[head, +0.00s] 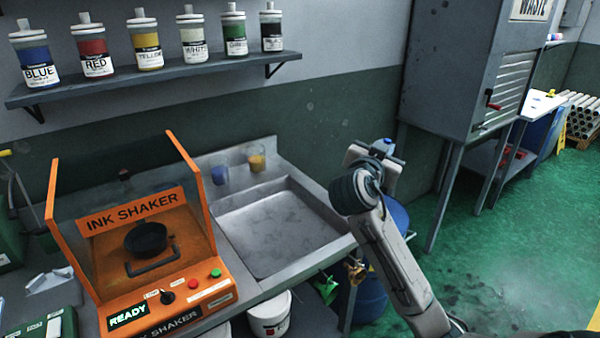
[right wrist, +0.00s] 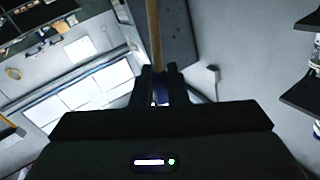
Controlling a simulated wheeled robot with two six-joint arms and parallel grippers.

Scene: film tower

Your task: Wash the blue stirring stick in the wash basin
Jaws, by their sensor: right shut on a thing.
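My right gripper (head: 376,152) is in the head view, raised to the right of the wash basin (head: 275,240). In the right wrist view the gripper (right wrist: 158,78) is shut on the stirring stick (right wrist: 153,30). The stick has a wooden-brown shaft, with blue showing between the fingers. In the head view a small blue bit shows at the gripper, and the rest of the stick is hidden. The basin is a grey metal sink and looks empty. My left gripper is not in view.
An orange ink shaker (head: 130,225) stands left of the basin. A grey waste cabinet (head: 460,70) stands right. A shelf (head: 150,80) of ink bottles hangs above.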

